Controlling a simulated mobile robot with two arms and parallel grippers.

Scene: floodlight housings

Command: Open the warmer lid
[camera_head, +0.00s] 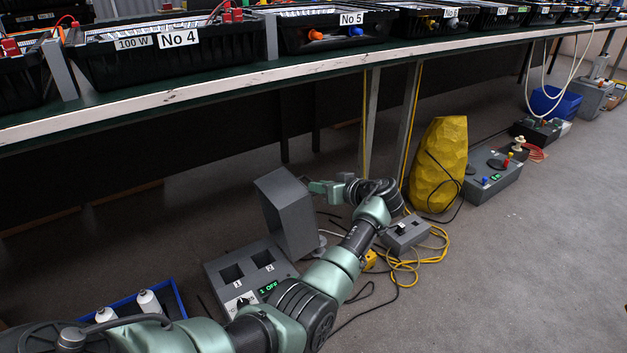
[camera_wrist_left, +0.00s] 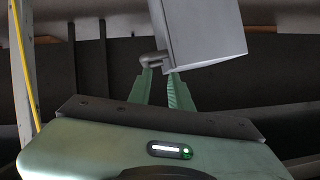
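The warmer (camera_head: 250,273) is a grey box on the floor with two square wells marked 1 and 2. Its small green display reads "1 OFF". Its grey lid (camera_head: 288,213) stands raised, tilted up at the back of the box, with both wells uncovered. My left gripper (camera_head: 318,187) is beside the lid's upper right edge. In the left wrist view, the fingers of my left gripper (camera_wrist_left: 160,78) are apart. The lid's small grey handle (camera_wrist_left: 154,59) is at the fingertips, under the lid's lower left corner. Contact cannot be told. My right gripper is out of view.
A blue crate (camera_head: 176,297) with white bottles (camera_head: 149,302) stands left of the warmer. A grey control box (camera_head: 405,234), yellow cables and a yellow faceted object (camera_head: 440,165) are to the right. A long bench (camera_head: 210,93) runs above, with its legs nearby.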

